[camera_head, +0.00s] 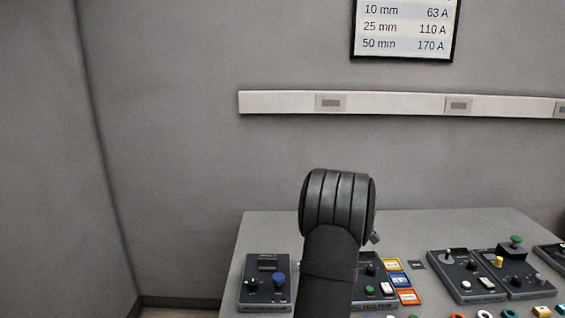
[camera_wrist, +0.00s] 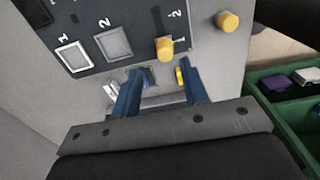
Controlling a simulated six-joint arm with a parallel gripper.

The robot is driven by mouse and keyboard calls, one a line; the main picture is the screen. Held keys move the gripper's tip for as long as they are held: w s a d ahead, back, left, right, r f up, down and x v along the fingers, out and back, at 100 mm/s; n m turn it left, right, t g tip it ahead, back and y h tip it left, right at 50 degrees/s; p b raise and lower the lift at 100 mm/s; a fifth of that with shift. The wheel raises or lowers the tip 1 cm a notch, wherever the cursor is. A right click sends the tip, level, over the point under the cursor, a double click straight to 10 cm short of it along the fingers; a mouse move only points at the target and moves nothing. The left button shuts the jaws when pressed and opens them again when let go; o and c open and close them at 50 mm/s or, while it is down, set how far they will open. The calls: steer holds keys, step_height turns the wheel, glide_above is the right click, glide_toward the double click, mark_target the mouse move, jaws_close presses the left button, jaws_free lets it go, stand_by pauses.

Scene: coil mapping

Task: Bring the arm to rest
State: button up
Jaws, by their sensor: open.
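My gripper (camera_wrist: 161,82) shows in the wrist view with its two blue fingers apart. A small dark blue piece (camera_wrist: 149,78) and a yellow piece (camera_wrist: 180,77) show near the fingertips, and I see nothing clamped. The fingers point at a grey surface just below a dark panel (camera_wrist: 75,20). In the head view my black arm stands upright in the middle, and its gripper end does not show.
The panel has square buttons marked 1 and 2 and a yellow lever (camera_wrist: 165,48). A yellow knob (camera_wrist: 228,22) is right of it. A green crate (camera_wrist: 288,118) holds blocks. In the head view, control boxes (camera_head: 267,284) stand on the grey table (camera_head: 400,222) below a wall chart (camera_head: 404,29).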

steer(key=w+a, duration=0.4)
steer(key=a, duration=0.3)
steer(key=w+a+f, duration=0.1)
steer(key=w+a, duration=0.3)
steer(key=a, duration=0.4)
steer(key=w+a, duration=0.5)
steer(key=a, duration=0.3)
steer(key=shift+a+f, duration=0.25)
steer(key=shift+f, duration=0.7)
